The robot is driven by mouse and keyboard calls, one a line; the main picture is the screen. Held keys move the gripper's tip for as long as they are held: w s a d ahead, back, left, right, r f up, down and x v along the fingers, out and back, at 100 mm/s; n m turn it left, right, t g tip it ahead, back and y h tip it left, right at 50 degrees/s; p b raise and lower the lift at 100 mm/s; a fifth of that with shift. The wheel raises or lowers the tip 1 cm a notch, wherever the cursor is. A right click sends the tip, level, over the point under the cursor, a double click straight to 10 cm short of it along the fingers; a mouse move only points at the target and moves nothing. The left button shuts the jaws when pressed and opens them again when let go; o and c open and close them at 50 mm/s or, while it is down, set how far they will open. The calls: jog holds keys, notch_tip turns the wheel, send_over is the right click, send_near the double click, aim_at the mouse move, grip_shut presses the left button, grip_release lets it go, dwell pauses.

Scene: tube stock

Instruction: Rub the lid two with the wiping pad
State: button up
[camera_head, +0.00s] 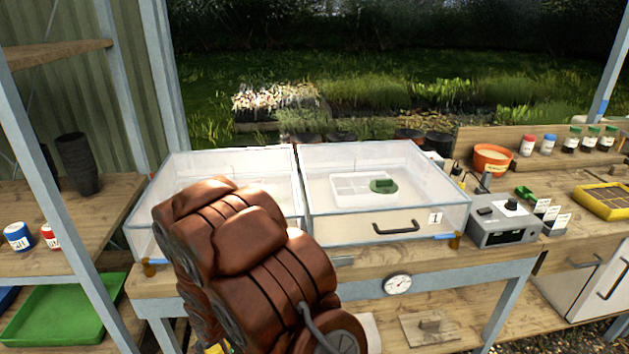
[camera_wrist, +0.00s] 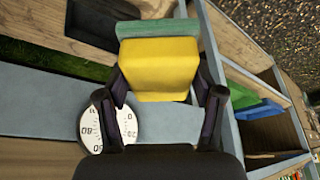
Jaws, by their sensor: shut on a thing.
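Two clear lids cover the propagator boxes on the wooden bench in the head view. The right lid (camera_head: 385,160) carries a label that looks like a 1 and a black handle. The left lid (camera_head: 240,160) is partly hidden behind my brown arm, and I see no number on it. In the wrist view my gripper (camera_wrist: 160,82) is shut on the wiping pad (camera_wrist: 158,68), a yellow block with a green layer at its far end. The gripper is hidden by my arm in the head view, low in front of the bench.
A round dial (camera_head: 397,285) is on the bench's front edge, and it also shows close by in the wrist view (camera_wrist: 108,125). A grey control box (camera_head: 503,225) and an orange pot (camera_head: 492,160) stand right of the lids. A green tray (camera_head: 55,310) is on the left shelf.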

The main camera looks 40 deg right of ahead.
jog(key=r+p, duration=0.6)
jog(key=w+d+r+p, duration=0.1)
jog(key=r+p, duration=0.2)
jog(key=r, duration=0.1)
jog(key=shift+d+p, duration=0.1)
jog(key=shift+p, duration=0.25)
jog(key=shift+f+b, duration=0.25)
jog(key=shift+b, duration=0.05)
